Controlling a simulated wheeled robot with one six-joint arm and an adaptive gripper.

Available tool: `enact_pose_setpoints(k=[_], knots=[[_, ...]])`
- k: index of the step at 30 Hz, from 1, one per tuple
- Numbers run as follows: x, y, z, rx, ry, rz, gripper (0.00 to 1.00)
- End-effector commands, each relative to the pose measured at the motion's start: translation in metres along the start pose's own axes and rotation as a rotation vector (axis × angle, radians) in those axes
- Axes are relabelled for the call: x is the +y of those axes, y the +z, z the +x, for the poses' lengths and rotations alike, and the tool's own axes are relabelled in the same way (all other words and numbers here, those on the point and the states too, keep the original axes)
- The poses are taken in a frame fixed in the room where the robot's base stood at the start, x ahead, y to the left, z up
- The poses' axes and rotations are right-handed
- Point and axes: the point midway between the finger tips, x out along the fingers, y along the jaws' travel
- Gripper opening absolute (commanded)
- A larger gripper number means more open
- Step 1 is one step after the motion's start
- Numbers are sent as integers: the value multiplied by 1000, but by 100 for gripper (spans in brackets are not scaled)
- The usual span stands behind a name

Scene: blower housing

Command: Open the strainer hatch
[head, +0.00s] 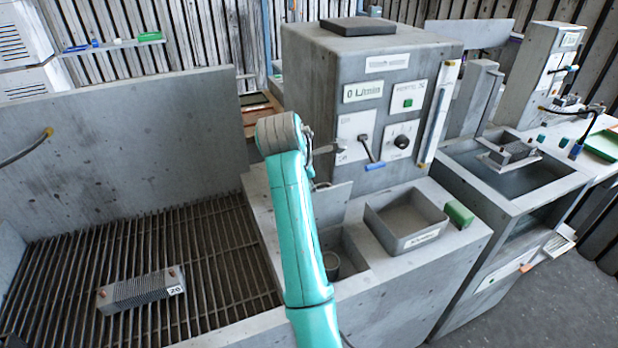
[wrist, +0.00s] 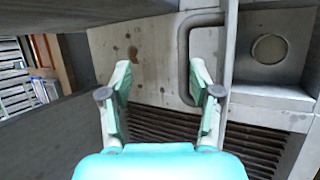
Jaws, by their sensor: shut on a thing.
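The strainer hatch lid (head: 333,204) stands raised, roughly upright, beside the open recess in the housing's lower ledge. In the wrist view the lid (wrist: 229,60) shows nearly edge-on, with a rounded U-shaped handle (wrist: 184,60) on its left side. The fingers look apart, and the exact contact is hard to see.
A grated basin (head: 120,240) with a finned block (head: 141,290) marked 20 lies left. A grey bin (head: 405,222) and green block (head: 458,214) sit right of the recess. The control housing (head: 335,80), with a blue-handled lever (head: 373,160), stands behind.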

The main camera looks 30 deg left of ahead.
Motion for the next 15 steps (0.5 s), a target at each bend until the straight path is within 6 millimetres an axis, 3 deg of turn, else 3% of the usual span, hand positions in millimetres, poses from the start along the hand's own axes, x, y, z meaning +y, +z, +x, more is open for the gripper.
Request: enact_pose_setpoints(k=[1, 9, 10, 15], knots=[[46, -1, -54, 11, 117, 11, 34], [53, -3, -68, 12, 117, 11, 35], [54, -2, -70, 11, 117, 11, 23], [52, -1, -70, 8, 104, 11, 22]])
